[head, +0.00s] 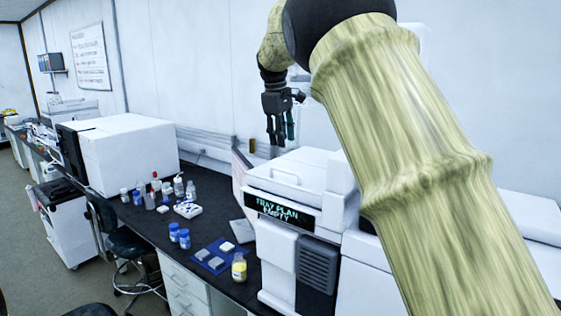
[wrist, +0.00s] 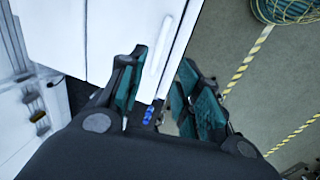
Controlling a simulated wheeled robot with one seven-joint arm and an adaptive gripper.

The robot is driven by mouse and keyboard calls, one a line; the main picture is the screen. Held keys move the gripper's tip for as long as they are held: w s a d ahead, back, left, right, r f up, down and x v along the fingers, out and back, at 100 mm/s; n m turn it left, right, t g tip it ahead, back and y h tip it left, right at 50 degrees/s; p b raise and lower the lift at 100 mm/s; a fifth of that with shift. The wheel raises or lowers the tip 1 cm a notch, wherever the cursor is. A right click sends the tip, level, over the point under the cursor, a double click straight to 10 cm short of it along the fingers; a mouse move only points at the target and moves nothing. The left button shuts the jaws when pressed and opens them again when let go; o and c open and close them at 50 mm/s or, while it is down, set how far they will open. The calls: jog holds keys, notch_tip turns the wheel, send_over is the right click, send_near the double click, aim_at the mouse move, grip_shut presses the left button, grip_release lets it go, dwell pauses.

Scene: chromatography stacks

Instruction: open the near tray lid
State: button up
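A white instrument with a dark display (head: 282,212) reading "TRAY PLAN EMPTY" stands on the bench in the head view. Its white lid (head: 310,165) lies on top and looks closed, with a raised handle (head: 286,175) at the front. My gripper (head: 280,141) hangs above and behind the lid with its fingers pointing down, apart from the handle. In the wrist view my gripper (wrist: 164,58) has its two green-padded fingers spread with nothing held between them. A white panel with a long pale bar (wrist: 155,62) shows beyond the fingers; I cannot tell whether this is the lid.
Left of the instrument, the dark bench holds bottles, a blue mat (head: 219,256) and a yellow-filled jar (head: 239,268). A white box-shaped instrument (head: 128,152) stands farther left. The wrist view shows floor with striped tape (wrist: 242,70) and a basket (wrist: 285,12).

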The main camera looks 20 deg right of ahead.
aim_at(285, 170)
jog(key=f+p, duration=0.1)
jog(key=f, duration=0.2)
jog(key=w+d+f+p, duration=0.1)
jog(key=f, duration=0.2)
jog(key=f+p, duration=0.2)
jog(key=f, duration=0.1)
jog(key=shift+w+d+f, duration=0.15)
jog(key=shift+w+d, duration=0.1)
jog(key=shift+w, duration=0.05)
jog(key=shift+s+d+f, duration=0.1)
jog(key=shift+s+f, duration=0.05)
jog(key=shift+f, duration=0.25)
jog(key=shift+w+f, duration=0.2)
jog(key=shift+f, duration=0.05)
jog(key=shift+s+r, duration=0.1)
grip_shut()
